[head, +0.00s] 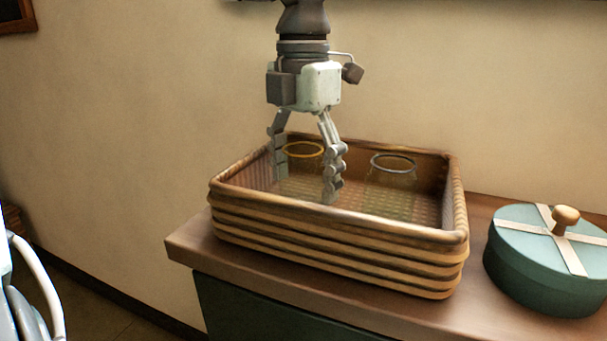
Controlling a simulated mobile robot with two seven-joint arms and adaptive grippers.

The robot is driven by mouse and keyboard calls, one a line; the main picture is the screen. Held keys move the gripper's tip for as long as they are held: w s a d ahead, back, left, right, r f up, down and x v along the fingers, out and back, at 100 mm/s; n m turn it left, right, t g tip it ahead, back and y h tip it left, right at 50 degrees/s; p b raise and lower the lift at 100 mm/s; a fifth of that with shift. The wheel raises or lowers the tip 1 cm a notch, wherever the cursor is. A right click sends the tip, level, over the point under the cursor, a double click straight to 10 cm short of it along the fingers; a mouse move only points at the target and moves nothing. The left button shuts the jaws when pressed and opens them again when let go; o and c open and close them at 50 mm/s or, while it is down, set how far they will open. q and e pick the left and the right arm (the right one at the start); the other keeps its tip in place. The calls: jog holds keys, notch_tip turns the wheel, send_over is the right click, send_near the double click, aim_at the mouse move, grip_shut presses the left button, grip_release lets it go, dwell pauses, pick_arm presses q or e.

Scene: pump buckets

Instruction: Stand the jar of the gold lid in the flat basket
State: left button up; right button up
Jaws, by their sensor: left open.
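The flat basket (330,240) is a woven brown tray with low walls on a wooden cabinet top. A clear glass jar with a gold rim (303,170) stands upright inside it, in the left part. A second clear jar with a silver-grey rim (391,188) stands in the right part. My left gripper (306,190) points down into the basket, open, with one finger on each side of the gold-rimmed jar. Whether the fingers touch the glass I cannot tell. The jars' bases are hard to make out through the glass. My right gripper is not in view.
A round teal box (545,262) with cream straps and a wooden knob stands right of the basket on the cabinet top (370,315). The wall is close behind the basket. The cabinet's left edge is near the basket's left end.

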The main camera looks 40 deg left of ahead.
pick_arm(q)
jog(key=shift+r, duration=0.4)
notch_tip(320, 180, up, 11)
jog(key=shift+r+p, duration=0.2)
jog(key=shift+p, duration=0.15)
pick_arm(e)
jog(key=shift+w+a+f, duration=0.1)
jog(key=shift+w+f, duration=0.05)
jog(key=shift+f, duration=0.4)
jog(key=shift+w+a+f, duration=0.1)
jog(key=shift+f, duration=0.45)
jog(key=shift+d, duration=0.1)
